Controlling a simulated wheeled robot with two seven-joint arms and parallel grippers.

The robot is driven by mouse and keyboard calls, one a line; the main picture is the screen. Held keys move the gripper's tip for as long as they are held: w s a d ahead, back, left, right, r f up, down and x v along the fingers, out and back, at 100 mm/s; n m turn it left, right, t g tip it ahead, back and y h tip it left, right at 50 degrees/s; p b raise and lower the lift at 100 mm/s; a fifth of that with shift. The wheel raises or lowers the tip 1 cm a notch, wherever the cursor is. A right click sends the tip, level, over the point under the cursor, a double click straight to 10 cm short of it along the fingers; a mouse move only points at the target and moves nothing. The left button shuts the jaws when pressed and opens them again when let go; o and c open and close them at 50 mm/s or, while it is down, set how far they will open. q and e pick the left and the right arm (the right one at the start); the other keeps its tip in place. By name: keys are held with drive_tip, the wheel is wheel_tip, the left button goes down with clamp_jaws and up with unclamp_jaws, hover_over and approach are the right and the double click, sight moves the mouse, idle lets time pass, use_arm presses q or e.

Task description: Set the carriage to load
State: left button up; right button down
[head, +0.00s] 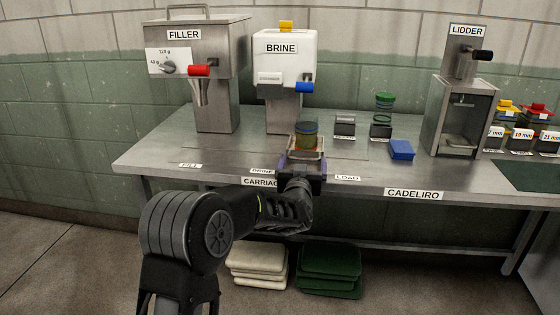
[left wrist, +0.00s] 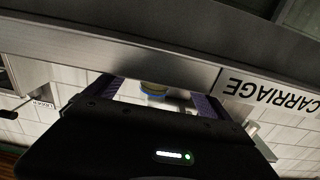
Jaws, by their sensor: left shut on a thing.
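The carriage (head: 319,156) is a small metal tray at the bench's front edge, between the BRINE label (head: 262,170) and the LOAD label (head: 347,178). A jar (head: 307,137) with yellowish contents and a dark blue rim stands upright on it. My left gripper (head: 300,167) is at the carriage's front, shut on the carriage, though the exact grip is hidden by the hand. In the left wrist view, the purple-padded fingers (left wrist: 155,98) point at the bench edge, with part of the jar (left wrist: 153,89) showing between them. My right gripper is not in view.
The FILLER (head: 205,75) and BRINE machine (head: 286,65) stand behind, left of the carriage. A blue box (head: 401,150) and the LIDDER (head: 465,115) are to the right. Folded cloths (head: 258,260) lie below the bench.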

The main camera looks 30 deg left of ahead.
sight(350, 175)
use_arm(q)
drive_tip(key=w+d, duration=0.1)
drive_tip(key=d, duration=0.3)
drive_tip(key=w+d+p, duration=0.1)
drive_tip(key=w+d, duration=0.1)
drive_tip(key=d, duration=0.2)
drive_tip(key=w+d+p, duration=0.1)
drive_tip(key=d, duration=0.3)
drive_tip(key=shift+w+d, duration=0.15)
drive_tip(key=shift+w, duration=0.05)
drive_tip(key=o, duration=1.8)
drive_tip(key=shift+w+d, duration=0.1)
drive_tip(key=shift+d, duration=0.05)
drive_tip(key=shift+c, duration=0.2)
drive_tip(key=v, duration=0.8)
